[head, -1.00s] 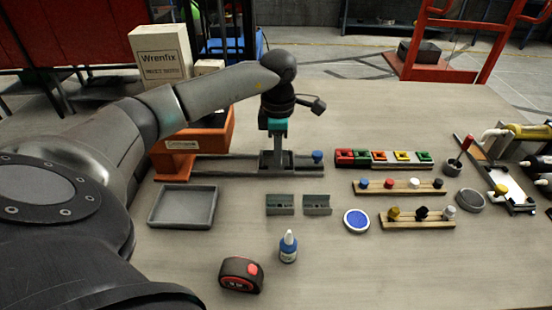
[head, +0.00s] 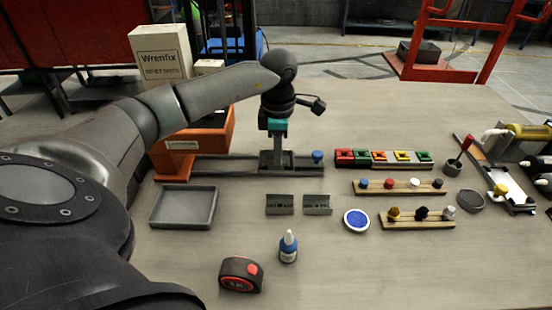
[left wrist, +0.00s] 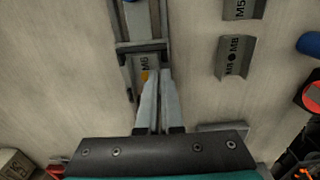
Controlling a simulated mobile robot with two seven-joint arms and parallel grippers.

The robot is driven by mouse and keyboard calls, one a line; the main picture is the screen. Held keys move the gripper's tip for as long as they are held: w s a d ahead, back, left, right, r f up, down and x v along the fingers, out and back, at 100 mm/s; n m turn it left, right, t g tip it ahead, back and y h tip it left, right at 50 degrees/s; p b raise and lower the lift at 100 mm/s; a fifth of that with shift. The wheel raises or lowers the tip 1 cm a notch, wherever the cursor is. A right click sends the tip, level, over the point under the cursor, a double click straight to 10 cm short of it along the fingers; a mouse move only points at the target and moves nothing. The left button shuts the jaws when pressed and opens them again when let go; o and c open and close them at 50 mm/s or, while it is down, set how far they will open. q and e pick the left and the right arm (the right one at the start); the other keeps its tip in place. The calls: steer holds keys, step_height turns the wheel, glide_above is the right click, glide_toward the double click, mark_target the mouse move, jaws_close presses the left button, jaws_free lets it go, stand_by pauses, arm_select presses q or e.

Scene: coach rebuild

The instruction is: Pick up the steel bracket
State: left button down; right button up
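A grey steel bracket (left wrist: 141,72) marked M6, with an orange spot, lies in the rail fixture in the left wrist view. My left gripper (left wrist: 157,76) points down at its right side, with its fingers close together and a thin gap between them, apparently shut on the bracket's edge. In the head view my left gripper (head: 278,157) reaches down into the fixture's carriage, and its fingertips and the bracket are mostly hidden there. Two similar grey brackets, one on the left (head: 280,204) and one on the right (head: 317,204), lie apart on the bench. My right gripper is not in view.
A shallow grey tray (head: 153,219) lies at left. A tape measure (head: 240,274), a blue-white bottle (head: 288,247) and a round blue pad (head: 356,220) stand in front. Coloured blocks (head: 383,158) and peg strips (head: 400,188) lie right of the fixture.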

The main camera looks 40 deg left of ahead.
arm_select(q)
steer(key=shift+r, duration=0.1)
step_height(320, 180, up, 20)
steer(key=p, duration=0.4)
stand_by(0.3)
steer(key=shift+d, duration=0.1)
